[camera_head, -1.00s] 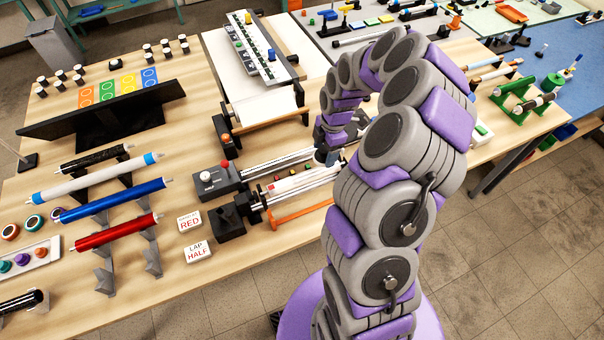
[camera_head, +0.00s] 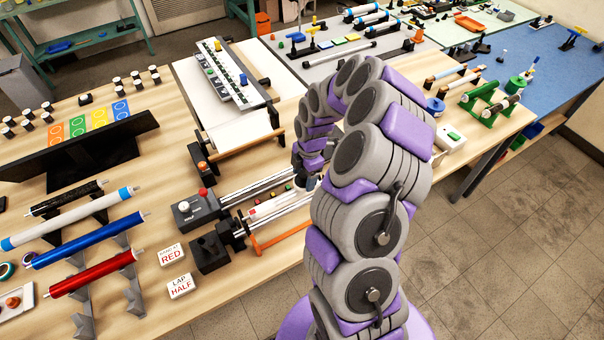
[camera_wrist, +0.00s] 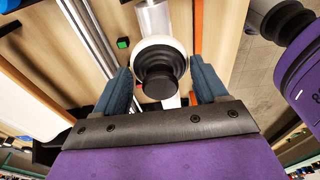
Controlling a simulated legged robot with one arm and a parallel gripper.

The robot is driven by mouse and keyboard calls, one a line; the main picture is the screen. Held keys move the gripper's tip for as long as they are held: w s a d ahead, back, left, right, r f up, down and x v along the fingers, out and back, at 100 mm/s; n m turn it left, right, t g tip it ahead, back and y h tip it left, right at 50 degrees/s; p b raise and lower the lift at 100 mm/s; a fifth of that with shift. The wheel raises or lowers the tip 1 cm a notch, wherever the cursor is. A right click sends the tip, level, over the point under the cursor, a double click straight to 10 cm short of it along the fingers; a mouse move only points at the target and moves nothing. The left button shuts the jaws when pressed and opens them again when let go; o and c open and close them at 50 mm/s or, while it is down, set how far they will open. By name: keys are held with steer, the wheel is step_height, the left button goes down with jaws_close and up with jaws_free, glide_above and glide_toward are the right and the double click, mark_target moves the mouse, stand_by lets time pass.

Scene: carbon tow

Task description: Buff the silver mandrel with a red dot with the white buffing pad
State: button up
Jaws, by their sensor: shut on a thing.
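The white buffing pad (camera_wrist: 160,48) is round, with a black knob (camera_wrist: 160,80) on top. My gripper (camera_wrist: 163,85) has its blue fingers on both sides of the pad's knob and is shut on it. A silver mandrel (camera_wrist: 154,17) runs under the far edge of the pad in the wrist view. The pad looks to be over or against it; contact is hidden. In the head view the mandrel (camera_head: 270,205) lies in a rail fixture, with a red mark near its left end. My gripper (camera_head: 306,178) is at the fixture's right part, mostly hidden by my arm.
The fixture's grey block (camera_head: 195,208) has a red button. Silver rails (camera_head: 250,189) and an orange bar (camera_head: 280,236) flank the mandrel. Cards (camera_head: 172,254) reading RED and LAP HALF lie in front. Red (camera_head: 92,275) and blue (camera_head: 85,243) mandrels rest on a rack at left.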

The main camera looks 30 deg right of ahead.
steer(key=shift+d+f, duration=0.1)
steer(key=shift+f, duration=0.35)
steer(key=shift+f+b, duration=0.3)
steer(key=shift+f, duration=0.25)
stand_by(0.4)
